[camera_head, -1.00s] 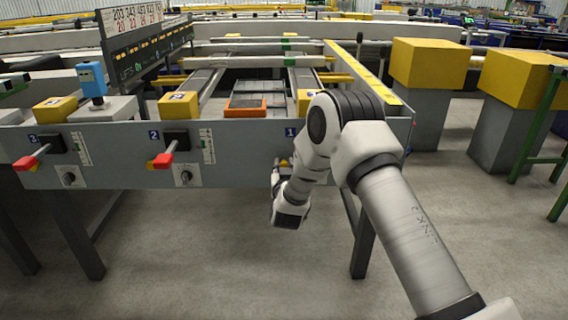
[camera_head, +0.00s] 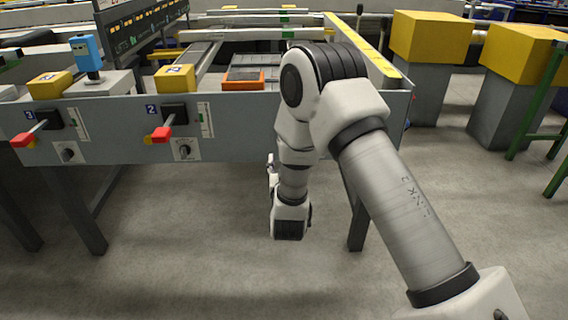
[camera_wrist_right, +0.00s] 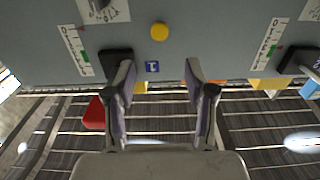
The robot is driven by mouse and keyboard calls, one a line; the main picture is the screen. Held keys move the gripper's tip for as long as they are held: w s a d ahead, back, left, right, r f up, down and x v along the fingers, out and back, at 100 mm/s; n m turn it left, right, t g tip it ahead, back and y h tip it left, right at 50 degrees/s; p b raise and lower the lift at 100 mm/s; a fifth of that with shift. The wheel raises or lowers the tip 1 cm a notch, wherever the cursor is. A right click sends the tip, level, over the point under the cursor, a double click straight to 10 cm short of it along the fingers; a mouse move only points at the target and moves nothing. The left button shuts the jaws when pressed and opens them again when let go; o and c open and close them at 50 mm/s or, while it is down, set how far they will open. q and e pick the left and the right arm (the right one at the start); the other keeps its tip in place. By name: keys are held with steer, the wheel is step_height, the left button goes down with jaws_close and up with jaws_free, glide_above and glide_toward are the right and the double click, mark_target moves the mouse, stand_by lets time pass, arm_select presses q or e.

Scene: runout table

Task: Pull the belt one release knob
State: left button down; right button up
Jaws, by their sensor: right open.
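In the right wrist view a round yellow knob (camera_wrist_right: 159,32) sits on the grey panel, beyond the fingertips and roughly between their lines. A blue label (camera_wrist_right: 152,67) marked 1 is beside it, so I take it as the belt one release knob. My right gripper (camera_wrist_right: 160,72) is open, its two fingers apart with nothing between them. The knob and the fingers look apart. In the head view my right arm hides the knob and the belt one part of the panel. My left gripper is in neither view.
A black block (camera_wrist_right: 115,62) with a red handle (camera_wrist_right: 93,112) is close by the left finger in the wrist view. In the head view, red-handled levers (camera_head: 161,134) and dials (camera_head: 184,149) line the panel (camera_head: 240,125). Floor below is clear.

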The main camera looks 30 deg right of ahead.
steer(key=shift+s+a, duration=0.2)
steer(key=shift+s, duration=0.2)
